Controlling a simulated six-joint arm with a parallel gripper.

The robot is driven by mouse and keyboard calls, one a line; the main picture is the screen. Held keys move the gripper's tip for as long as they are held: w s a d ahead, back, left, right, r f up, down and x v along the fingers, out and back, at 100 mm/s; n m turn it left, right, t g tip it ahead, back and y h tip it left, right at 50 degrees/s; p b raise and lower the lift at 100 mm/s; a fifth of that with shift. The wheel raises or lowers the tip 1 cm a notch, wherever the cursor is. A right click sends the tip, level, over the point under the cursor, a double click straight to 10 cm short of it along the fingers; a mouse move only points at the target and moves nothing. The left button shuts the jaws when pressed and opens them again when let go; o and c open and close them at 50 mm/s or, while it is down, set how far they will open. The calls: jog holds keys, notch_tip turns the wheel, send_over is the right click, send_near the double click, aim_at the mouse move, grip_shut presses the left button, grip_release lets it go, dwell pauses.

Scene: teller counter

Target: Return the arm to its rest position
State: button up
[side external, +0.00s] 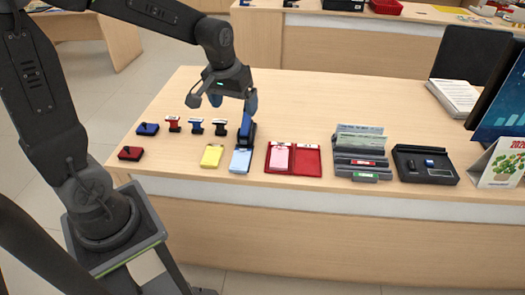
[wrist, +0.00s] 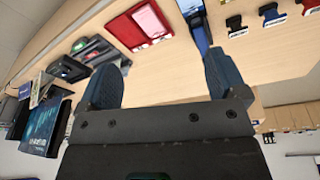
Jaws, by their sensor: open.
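My gripper (side external: 231,100) is above the wooden counter (side external: 300,100), over the area behind the blue notepad. Its two blue-padded fingers are spread apart in the wrist view (wrist: 165,85), with nothing between them. A blue upright item (side external: 246,132) stands right below the right finger in the side view. In the wrist view this blue item (wrist: 201,38) is apart from the fingers, ahead of the finger on the right. Its lower end meets the pale blue notepad (side external: 240,162); I cannot tell whether it rests on it.
A yellow notepad (side external: 212,156), red folder (side external: 309,160), grey slip rack (side external: 358,155) and black tray (side external: 425,165) line the front. The counter's middle back is clear.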

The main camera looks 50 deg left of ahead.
jog(key=s+d+r+m+t, duration=0.1)
jog(key=s+d+r+m, duration=0.1)
jog(key=s, duration=0.5)
jog(key=s+d+r+m+t, duration=0.2)
jog(key=s+d+r+m, duration=0.1)
jog(key=s+d, duration=0.3)
jog(key=shift+s+r+h, duration=0.3)
jog(key=shift+s+r, duration=0.55)
jog(key=shift+s, duration=0.1)
